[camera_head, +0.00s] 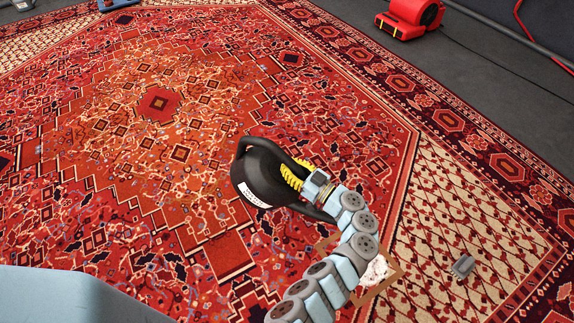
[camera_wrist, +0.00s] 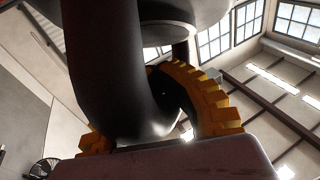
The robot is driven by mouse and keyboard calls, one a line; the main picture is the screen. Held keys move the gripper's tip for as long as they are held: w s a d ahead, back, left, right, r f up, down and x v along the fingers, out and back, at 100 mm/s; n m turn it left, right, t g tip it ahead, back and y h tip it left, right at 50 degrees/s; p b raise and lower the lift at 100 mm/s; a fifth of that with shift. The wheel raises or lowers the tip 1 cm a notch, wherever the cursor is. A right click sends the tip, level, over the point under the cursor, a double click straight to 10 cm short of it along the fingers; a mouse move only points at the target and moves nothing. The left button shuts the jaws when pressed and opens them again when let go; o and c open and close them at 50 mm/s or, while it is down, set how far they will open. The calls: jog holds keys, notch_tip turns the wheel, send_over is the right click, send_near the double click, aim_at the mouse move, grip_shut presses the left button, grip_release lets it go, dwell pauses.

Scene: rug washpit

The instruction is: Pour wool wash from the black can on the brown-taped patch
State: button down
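The black can (camera_head: 262,172) with a white label is held above the red rug, left of my arm in the head view. My gripper (camera_head: 297,176), with yellow fingers, is closed around the can's handle. In the wrist view the yellow fingers (camera_wrist: 205,100) curl around the black handle (camera_wrist: 108,70). I cannot tell the can's exact tilt or see any liquid leaving it. The brown-taped patch (camera_head: 390,283) is a brown square frame around a whitish, stained area on the rug, lower right of the can. My arm hides its left part.
A small grey object (camera_head: 463,266) lies on the rug's cream border, right of the patch. A red blower (camera_head: 410,17) stands on the grey floor at the top right. A blue item (camera_head: 118,4) sits at the far edge. The rug's middle is clear.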

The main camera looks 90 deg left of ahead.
jog(key=shift+d+r, duration=0.1)
jog(key=shift+d, duration=0.05)
dwell(0.5)
jog(key=shift+w+d+f, duration=0.1)
jog(key=shift+w+d, duration=0.2)
jog(key=shift+d, duration=0.6)
jog(key=shift+w+d+f, duration=0.15)
jog(key=shift+w+d, duration=0.2)
jog(key=shift+d, duration=0.6)
jog(key=shift+w+d+f, duration=0.1)
jog(key=shift+w+d, duration=0.2)
jog(key=shift+d, duration=0.6)
jog(key=shift+r, duration=0.1)
jog(key=t+h+p, duration=0.1)
jog(key=t+p, duration=0.1)
jog(key=r+n+t+h+p, duration=0.1)
jog(key=t+p, duration=0.1)
jog(key=p, duration=0.1)
jog(key=r+t+h+p, duration=0.1)
jog(key=t+h+p, duration=0.1)
jog(key=p, duration=0.1)
dwell(0.8)
